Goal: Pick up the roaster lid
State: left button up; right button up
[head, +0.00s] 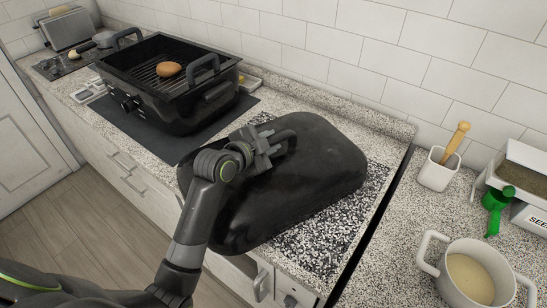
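The roaster lid (325,165) is a large black domed cover in the middle of the head view, with its front left side reaching over the counter's front edge. A dark handle (291,127) arches from its top. My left gripper (277,145) comes in from the left and is at this handle, its fingers closed around it as far as I can see. The lid hides the counter under it, so any gap below is hard to judge. The open black roaster (178,112) stands behind to the left, with a brown loaf-like item (169,69) on its rack. My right gripper does not show.
A black-and-white speckled mat (318,243) lies partly under the lid. A dark mat (247,103) is under the roaster. At right are a cream pot (434,270), a white holder (438,171), a green scoop (496,203) and a seed bin (493,181). The tiled wall closes the back.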

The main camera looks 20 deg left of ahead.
pick_arm(q)
grip_shut()
dwell(0.9)
jog(key=shift+r, duration=0.15)
